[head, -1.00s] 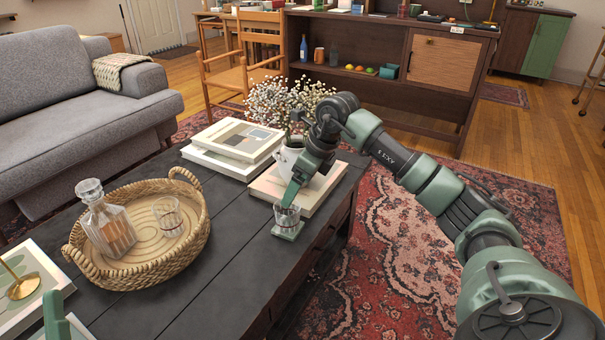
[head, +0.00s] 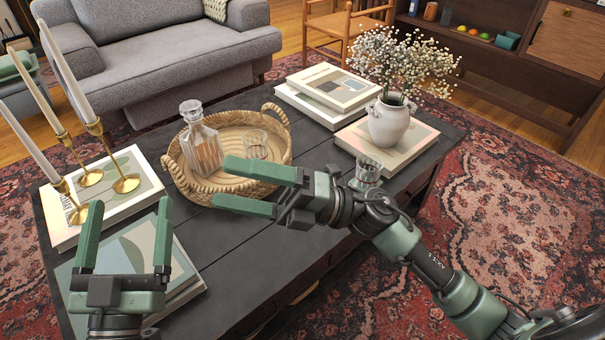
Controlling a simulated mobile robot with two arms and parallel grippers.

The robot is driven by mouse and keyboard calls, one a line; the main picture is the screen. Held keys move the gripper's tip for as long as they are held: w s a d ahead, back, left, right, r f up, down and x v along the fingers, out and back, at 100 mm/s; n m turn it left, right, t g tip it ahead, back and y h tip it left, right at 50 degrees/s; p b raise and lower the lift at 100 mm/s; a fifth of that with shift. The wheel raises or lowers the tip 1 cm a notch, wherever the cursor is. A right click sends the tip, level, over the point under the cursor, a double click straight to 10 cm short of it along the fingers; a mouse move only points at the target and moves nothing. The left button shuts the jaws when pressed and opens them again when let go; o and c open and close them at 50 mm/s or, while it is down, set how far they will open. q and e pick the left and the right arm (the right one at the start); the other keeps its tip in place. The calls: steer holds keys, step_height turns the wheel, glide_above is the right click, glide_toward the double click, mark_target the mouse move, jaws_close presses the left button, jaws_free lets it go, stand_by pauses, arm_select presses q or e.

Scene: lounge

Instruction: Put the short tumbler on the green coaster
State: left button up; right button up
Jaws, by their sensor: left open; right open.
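A clear glass tumbler (head: 369,169) stands upright on the green coaster (head: 364,186) near the table's right edge; the coaster is mostly hidden behind the glass and my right arm. A second clear tumbler (head: 254,145) stands in the wicker tray. I cannot tell for sure from here which one is shorter. My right gripper (head: 222,183) is open and empty, above the table in front of the tray, apart from both glasses. My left gripper (head: 130,204) is open and empty, above the books at the table's near left.
The wicker tray (head: 281,112) also holds a glass decanter (head: 200,140). Brass candlesticks (head: 122,182) with tall candles stand on a book at the left. A white flower vase (head: 390,122) stands on a book behind the coaster. The dark table (head: 240,255) is bare in front.

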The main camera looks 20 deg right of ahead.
steer(key=d+r+m+t+h, duration=0.2)
steer(key=d+m+t+h, duration=0.1)
steer(key=m+t, duration=0.6)
steer(key=d+r+m+t+h, duration=0.25)
steer(key=m+t, duration=0.35)
steer(key=m, duration=0.5)
steer(key=d+f+m+t+h, duration=0.1)
steer(key=d+f+m+h, duration=0.3)
steer(key=m+h, duration=0.6)
steer(key=f+m, duration=0.1)
steer(key=m, duration=0.1)
steer(key=shift+d+f+m, duration=0.2)
steer(key=shift+f+m, duration=0.05)
steer(key=shift+m, duration=0.15)
